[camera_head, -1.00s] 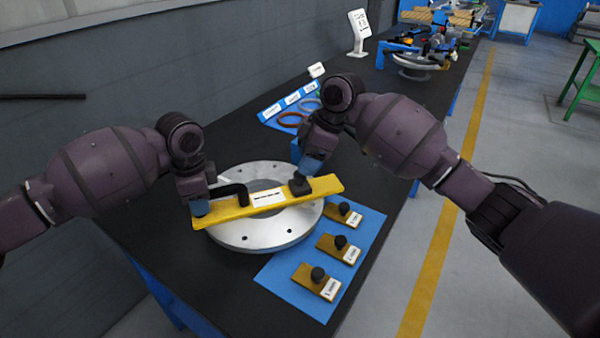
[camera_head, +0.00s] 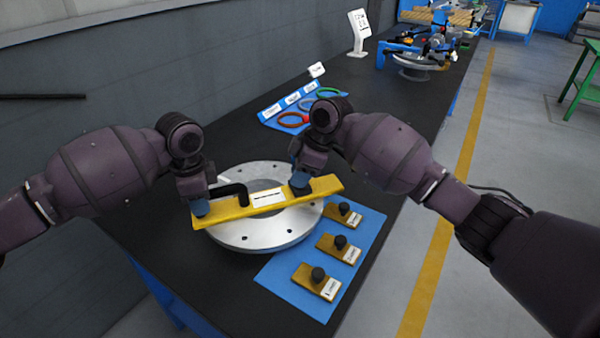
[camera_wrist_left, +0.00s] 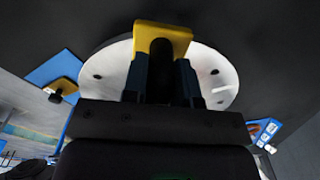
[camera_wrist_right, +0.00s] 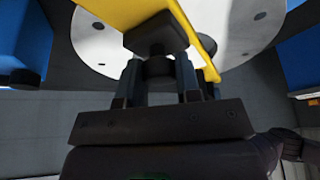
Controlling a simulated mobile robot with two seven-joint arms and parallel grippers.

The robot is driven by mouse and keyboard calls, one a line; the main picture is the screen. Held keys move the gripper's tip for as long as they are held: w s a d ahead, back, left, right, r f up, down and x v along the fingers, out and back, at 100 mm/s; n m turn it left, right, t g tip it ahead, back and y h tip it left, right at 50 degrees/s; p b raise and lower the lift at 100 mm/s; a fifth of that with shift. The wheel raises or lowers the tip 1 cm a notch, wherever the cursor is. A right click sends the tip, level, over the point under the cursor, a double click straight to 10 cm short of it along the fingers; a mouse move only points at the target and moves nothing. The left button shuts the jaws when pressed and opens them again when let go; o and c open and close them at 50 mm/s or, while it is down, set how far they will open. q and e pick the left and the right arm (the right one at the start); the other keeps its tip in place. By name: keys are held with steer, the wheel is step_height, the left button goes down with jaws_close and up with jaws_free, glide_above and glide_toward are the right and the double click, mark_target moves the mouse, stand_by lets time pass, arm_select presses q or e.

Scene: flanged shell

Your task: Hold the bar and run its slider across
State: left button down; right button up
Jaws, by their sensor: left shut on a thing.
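The yellow bar (camera_head: 228,211) lies across the top of the pale metal flange (camera_head: 245,242), with a white label at its middle. My left gripper (camera_head: 201,207) is shut on the black handle (camera_head: 236,190) at the bar's left end; the handle also shows between the fingers in the left wrist view (camera_wrist_left: 162,62). The dark slider (camera_wrist_right: 157,32) is near the bar's right end and mostly hidden in the head view. My right gripper (camera_head: 300,183) is at the slider. In the right wrist view its open fingers (camera_wrist_right: 158,82) stand on both sides of the slider's knob.
A blue mat (camera_head: 290,272) in front holds three small yellow plates with black knobs. A blue board (camera_head: 290,105) with labels and coloured rings lies behind the flange. A white sign (camera_head: 359,33) stands farther back. The black bench top is clear to the left.

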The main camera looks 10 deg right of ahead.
arm_select(q)
steer(key=shift+f, duration=0.1)
arm_select(e)
jaws_close()
steer(key=d, duration=0.4)
steer(key=w+d, duration=0.1)
steer(key=d, duration=0.2)
steer(key=o, duration=0.8)
jaws_free()
steer(key=shift+a, duration=0.1)
steer(key=v, duration=1.2)
